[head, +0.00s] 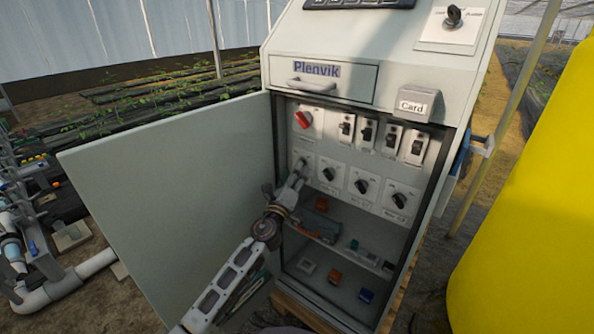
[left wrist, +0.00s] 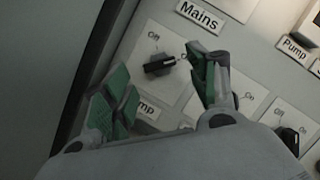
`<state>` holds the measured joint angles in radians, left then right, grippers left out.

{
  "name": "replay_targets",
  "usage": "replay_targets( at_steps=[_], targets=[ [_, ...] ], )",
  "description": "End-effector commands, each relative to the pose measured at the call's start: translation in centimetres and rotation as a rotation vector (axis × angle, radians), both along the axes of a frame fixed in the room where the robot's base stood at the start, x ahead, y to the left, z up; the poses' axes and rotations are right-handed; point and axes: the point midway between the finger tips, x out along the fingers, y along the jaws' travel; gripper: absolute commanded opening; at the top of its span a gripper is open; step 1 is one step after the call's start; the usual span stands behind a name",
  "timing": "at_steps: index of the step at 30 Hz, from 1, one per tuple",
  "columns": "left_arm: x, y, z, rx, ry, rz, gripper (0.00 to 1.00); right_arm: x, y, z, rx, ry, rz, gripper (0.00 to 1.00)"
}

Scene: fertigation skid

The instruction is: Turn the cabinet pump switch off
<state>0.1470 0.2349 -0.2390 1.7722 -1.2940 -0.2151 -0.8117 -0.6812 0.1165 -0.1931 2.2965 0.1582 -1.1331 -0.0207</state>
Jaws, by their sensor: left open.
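The pump switch is a black rotary knob (left wrist: 160,65) on a white plate in the left wrist view, with "Off" at its upper left and "On" at its right. Its pale mark lies toward the "On" side. The label below it is partly hidden and ends in "mp". My left gripper (left wrist: 160,88) is open, with green-padded fingers on either side of the knob; I cannot tell whether they touch it. In the head view, my left gripper (head: 300,168) reaches into the open cabinet (head: 400,65) and covers most of the leftmost lower switch. My right gripper is not in view.
The cabinet door (head: 180,190) stands open at the left, beside my arm. A red Mains switch (head: 303,118) sits above, with several black toggles to its right. Other rotary knobs (head: 361,186) line the same row. A shelf with small parts lies below. A yellow tank (head: 530,210) stands at the right.

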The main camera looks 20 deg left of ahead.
Motion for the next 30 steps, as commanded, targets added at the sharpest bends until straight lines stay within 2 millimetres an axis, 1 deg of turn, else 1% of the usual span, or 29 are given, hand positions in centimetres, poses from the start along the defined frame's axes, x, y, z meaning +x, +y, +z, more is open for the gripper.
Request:
replay_targets(
  at_steps=[3,9,22,23,30],
  targets=[
    [0.9,-0.1,0.3,0.001,-0.001,0.000,0.59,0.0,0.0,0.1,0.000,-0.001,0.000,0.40],
    [1.9,-0.1,0.5,0.001,0.000,0.000,0.59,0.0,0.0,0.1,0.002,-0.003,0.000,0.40],
    [2.2,-0.1,0.6,0.000,0.001,0.001,0.59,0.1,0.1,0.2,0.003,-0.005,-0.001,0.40],
    [2.2,-0.1,0.6,0.000,0.001,0.001,0.56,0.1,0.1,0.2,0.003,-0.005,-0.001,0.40],
    [2.2,-0.1,0.6,0.000,0.001,0.001,0.26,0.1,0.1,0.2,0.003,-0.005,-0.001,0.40]
  ],
)
